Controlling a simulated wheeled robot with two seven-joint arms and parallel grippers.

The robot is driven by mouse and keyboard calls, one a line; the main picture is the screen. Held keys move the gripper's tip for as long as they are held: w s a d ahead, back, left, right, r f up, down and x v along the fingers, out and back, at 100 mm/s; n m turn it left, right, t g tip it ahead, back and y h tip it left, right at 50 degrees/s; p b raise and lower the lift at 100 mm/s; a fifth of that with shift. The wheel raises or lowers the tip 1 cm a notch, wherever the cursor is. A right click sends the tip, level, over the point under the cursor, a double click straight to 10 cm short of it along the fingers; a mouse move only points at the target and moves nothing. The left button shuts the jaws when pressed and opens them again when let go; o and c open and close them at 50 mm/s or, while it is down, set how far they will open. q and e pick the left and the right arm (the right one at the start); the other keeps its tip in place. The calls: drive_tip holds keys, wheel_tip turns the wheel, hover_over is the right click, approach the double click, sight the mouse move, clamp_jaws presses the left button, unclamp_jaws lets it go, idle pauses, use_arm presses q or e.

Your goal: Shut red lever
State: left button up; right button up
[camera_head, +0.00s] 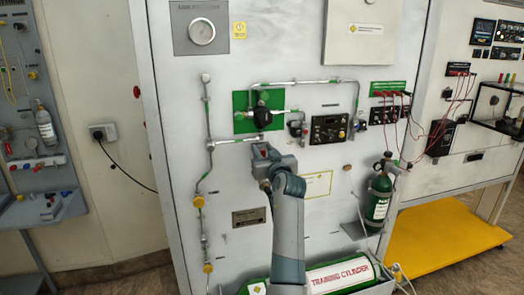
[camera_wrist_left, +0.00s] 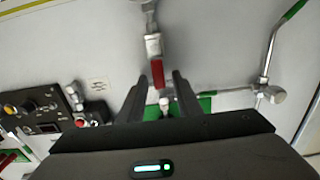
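The red lever (camera_wrist_left: 157,73) shows in the left wrist view on a metal valve (camera_wrist_left: 152,45) in a pipe line on the white panel. My left gripper (camera_wrist_left: 160,82) has its two dark fingers apart, with the lever's end in the gap between the fingertips in the picture. I cannot tell whether either finger touches it. In the head view my left gripper (camera_head: 262,152) is raised in front of the panel, below the black regulator (camera_head: 262,116) on a green plate (camera_head: 242,101). My right gripper is not in view.
A control box (camera_head: 328,128) with knobs sits right of the regulator. A pipe (camera_head: 209,135) runs down the panel's left side. A green cylinder (camera_head: 379,197) hangs at right, and a green training cylinder (camera_head: 340,275) lies at the panel's foot.

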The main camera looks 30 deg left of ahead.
use_arm(q)
clamp_jaws()
drive_tip(key=m, duration=0.2)
drive_tip(key=w+d+m, duration=0.1)
drive_tip(key=m, duration=0.1)
drive_tip(key=shift+w+d+f+b, duration=0.1)
drive_tip(key=shift+w+f+b, duration=0.1)
drive_tip(key=shift+b, duration=0.1)
wheel_tip(320, 180, down, 5)
drive_tip(key=w+d+m+p, duration=0.2)
drive_tip(key=m, duration=1.2)
drive_tip(key=shift+w+d+p, duration=0.15)
drive_tip(key=shift+w+p, duration=0.15)
drive_tip(key=shift+w, duration=0.05)
